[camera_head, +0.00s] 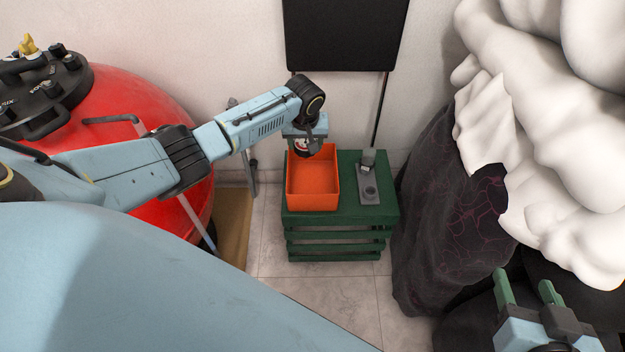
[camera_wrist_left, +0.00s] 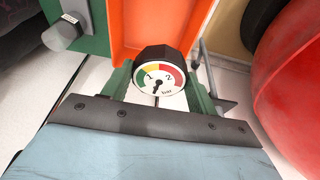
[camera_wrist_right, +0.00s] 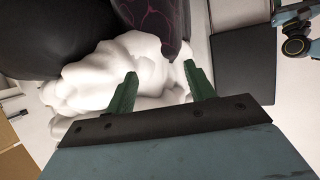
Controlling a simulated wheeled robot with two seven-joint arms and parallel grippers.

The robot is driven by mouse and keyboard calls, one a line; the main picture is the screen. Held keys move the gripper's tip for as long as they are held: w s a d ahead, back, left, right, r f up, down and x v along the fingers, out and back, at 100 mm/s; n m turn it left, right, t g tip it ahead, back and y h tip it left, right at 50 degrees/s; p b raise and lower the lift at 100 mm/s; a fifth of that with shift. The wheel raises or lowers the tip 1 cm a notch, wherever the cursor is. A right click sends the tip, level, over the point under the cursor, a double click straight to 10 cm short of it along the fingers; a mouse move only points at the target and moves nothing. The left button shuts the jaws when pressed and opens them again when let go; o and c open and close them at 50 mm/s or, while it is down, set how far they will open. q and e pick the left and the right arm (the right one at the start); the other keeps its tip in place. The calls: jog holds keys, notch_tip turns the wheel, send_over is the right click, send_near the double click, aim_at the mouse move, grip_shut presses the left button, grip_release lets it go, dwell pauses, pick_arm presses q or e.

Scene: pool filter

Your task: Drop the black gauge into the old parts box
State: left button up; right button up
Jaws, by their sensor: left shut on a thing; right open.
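The black gauge (camera_wrist_left: 158,76) has a white dial with green, yellow and red bands. My left gripper (camera_wrist_left: 160,92) is shut on it, with a green finger on each side. In the head view the gauge (camera_head: 302,147) hangs under my left gripper (camera_head: 306,140), at the back edge of the orange box (camera_head: 313,190). The orange box is open-topped and its visible floor is bare. It also shows in the left wrist view (camera_wrist_left: 120,25), just beyond the gauge. My right gripper (camera_head: 525,288) is open and empty at the lower right; it also shows in the right wrist view (camera_wrist_right: 160,92).
The box stands on a green crate (camera_head: 335,220), beside a small grey part (camera_head: 369,180). A red tank (camera_head: 135,100) with a black top stands at the left. White padding and dark cloth (camera_head: 440,190) fill the right. A black panel (camera_head: 345,35) hangs on the wall.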

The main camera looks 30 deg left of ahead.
pick_arm(q)
jog(key=shift+f+b, duration=1.15)
jog(key=shift+b, duration=0.15)
jog(key=shift+f, duration=0.1)
pick_arm(e)
notch_tip(320, 180, up, 12)
jog(key=a+t+y, duration=0.2)
jog(key=t+y, duration=0.1)
jog(key=t, duration=0.5)
jog(key=shift+w+a+f, duration=0.2)
jog(key=shift+w+a, duration=0.05)
jog(key=shift+w, duration=0.2)
pick_arm(q)
jog(key=o, duration=1.3)
jog(key=shift+c, duration=0.2)
